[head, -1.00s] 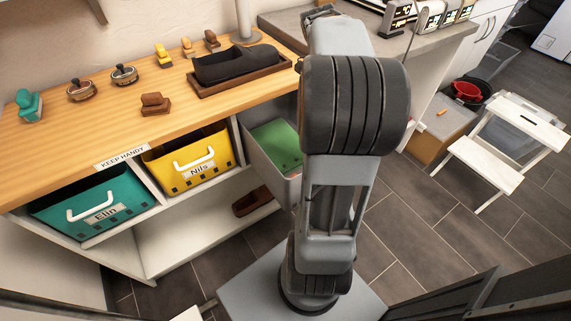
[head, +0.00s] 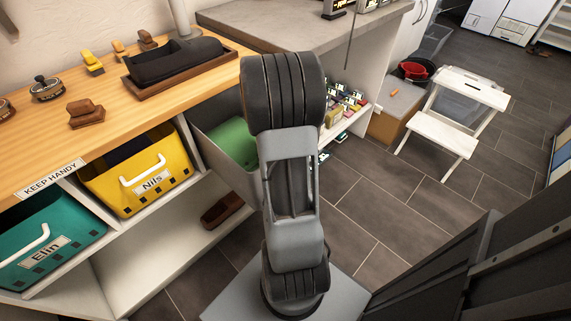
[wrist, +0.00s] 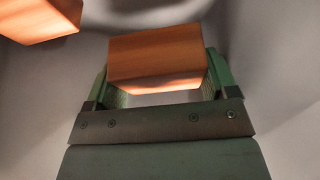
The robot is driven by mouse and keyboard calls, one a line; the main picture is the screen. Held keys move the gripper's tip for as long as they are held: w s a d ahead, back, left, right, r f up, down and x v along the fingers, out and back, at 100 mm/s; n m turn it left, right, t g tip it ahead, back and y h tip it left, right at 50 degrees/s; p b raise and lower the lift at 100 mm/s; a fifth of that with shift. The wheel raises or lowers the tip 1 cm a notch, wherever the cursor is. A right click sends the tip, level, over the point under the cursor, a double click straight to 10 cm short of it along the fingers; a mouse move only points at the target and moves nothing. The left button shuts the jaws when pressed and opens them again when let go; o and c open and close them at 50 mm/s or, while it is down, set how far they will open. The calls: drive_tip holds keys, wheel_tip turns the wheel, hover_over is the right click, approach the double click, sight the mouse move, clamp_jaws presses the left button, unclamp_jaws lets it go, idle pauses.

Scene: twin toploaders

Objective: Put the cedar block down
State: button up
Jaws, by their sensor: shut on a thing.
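An orange-brown wooden block (wrist: 155,60), seemingly the cedar block, is between the two green fingers of my gripper (wrist: 157,78) in the wrist view. The gripper is shut on it. The fingers grip its left and right sides. A second orange-brown block (wrist: 40,14) shows at the upper left of the wrist view, apart from the held one. The surfaces behind are plain grey and blurred. In the head view my arm hides the gripper and the held block.
A wooden counter holds a dark tray (head: 150,90) and a brown block-like item (head: 86,112). Below are a yellow bin (head: 138,180), a teal bin (head: 45,250) and a grey bin with green inside (head: 235,140). A white step stool (head: 445,130) and cardboard box (head: 392,118) stand right; floor between is clear.

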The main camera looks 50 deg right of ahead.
drive_tip(key=shift+f+b, duration=0.7)
drive_tip(key=shift+f, duration=2.1)
drive_tip(key=shift+f, duration=0.15)
drive_tip(key=o, duration=0.9)
drive_tip(key=p+v, duration=0.3)
drive_tip(key=v, duration=0.9)
